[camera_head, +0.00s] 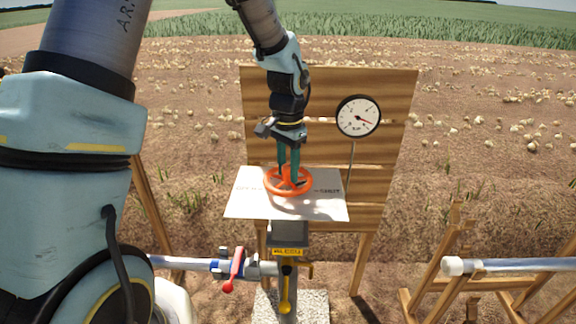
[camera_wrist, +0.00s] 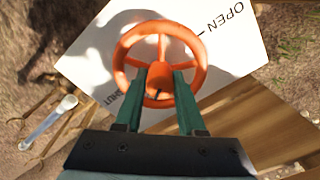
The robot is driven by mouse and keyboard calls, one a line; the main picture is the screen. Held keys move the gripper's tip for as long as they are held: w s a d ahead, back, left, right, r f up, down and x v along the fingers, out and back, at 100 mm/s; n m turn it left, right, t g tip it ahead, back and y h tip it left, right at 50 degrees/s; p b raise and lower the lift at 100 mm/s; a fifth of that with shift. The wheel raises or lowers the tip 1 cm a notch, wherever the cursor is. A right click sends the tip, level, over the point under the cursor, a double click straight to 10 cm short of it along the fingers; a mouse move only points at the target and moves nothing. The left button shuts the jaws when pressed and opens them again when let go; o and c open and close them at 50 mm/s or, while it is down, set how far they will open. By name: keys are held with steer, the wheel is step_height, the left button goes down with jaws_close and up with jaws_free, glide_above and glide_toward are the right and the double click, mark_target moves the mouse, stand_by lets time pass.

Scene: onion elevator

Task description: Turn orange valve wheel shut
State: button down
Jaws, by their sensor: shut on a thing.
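The orange valve wheel (camera_head: 271,189) lies flat above a white plate (camera_head: 325,207) with lettering at its left and right edges. In the wrist view the wheel (camera_wrist: 120,52) shows its ring and spokes, and the plate (camera_wrist: 232,50) reads "OPEN" at the upper right. My gripper (camera_head: 288,178) comes down on the wheel from above. Its two green fingers (camera_wrist: 160,75) are shut on the wheel, at the spoke and hub area nearest the wrist. The fingertips hide part of the hub.
A round pressure gauge (camera_head: 358,116) is mounted on the wooden board (camera_head: 325,85) behind the wheel. Below stand a pipe with a red lever (camera_head: 236,268) and a yellow-handled part (camera_head: 285,290). A pale pipe (camera_head: 510,265) rests on wooden trestles at the right.

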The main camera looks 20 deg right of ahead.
mark_target(288, 166)
steer(key=m+p, duration=0.2)
steer(key=m, duration=0.4)
steer(key=shift+m, duration=0.3)
stand_by(0.4)
steer(key=c, duration=0.5)
jaws_free()
step_height(288, 166, up, 11)
steer(key=shift+f+b, duration=0.1)
steer(key=shift+b, duration=0.55)
